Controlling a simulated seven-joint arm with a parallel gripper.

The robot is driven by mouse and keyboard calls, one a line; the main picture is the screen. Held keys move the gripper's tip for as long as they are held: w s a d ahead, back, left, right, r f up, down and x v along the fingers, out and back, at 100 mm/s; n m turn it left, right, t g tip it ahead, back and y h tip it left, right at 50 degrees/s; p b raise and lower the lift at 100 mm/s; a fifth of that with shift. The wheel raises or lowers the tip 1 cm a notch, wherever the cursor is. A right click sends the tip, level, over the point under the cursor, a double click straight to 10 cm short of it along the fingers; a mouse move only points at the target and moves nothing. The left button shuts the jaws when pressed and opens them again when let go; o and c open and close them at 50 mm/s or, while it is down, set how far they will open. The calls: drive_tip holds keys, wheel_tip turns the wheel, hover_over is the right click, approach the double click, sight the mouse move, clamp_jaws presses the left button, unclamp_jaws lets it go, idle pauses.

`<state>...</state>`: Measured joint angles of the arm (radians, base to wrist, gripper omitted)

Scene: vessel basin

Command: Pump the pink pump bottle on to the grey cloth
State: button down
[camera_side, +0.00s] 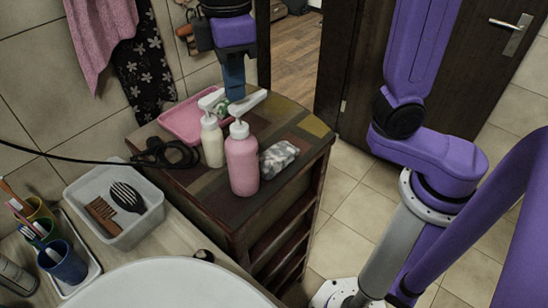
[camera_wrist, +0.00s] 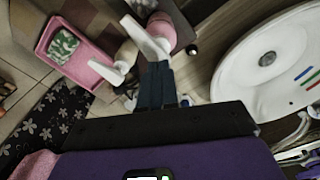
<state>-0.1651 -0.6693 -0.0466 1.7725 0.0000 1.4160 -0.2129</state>
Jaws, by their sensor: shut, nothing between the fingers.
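The pink pump bottle (camera_side: 242,165) stands upright on the dark patchwork cabinet top, its white pump head (camera_side: 240,126) with the spout pointing up to the right. In the wrist view the pink bottle (camera_wrist: 162,28) is partly behind its white pump. A crumpled grey-and-white bundle (camera_side: 278,158), seemingly the grey cloth, lies just right of the bottle; I cannot make it out in the wrist view. My gripper (camera_side: 234,94) is shut and empty, above and behind the pump heads. In the wrist view its fingertips (camera_wrist: 160,66) appear close to the pink bottle's pump; contact cannot be told.
A cream pump bottle (camera_side: 212,142) stands close left of the pink one. Behind is a pink tray (camera_side: 178,122), holding a green-and-white item (camera_wrist: 63,46). A black cable (camera_side: 160,155), brush basin (camera_side: 98,185) and sink (camera_side: 180,285) lie left and in front.

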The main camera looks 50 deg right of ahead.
drive_tip(key=shift+f, duration=0.4)
drive_tip(key=shift+f, duration=1.1)
drive_tip(key=shift+r, duration=1.5)
drive_tip(key=shift+r, duration=3)
drive_tip(key=s+d+f, duration=1.6)
drive_tip(key=d+f, duration=0.1)
drive_tip(key=f, duration=0.1)
drive_tip(key=shift+d+f+n, duration=0.3)
drive_tip(key=shift+d+f, duration=0.1)
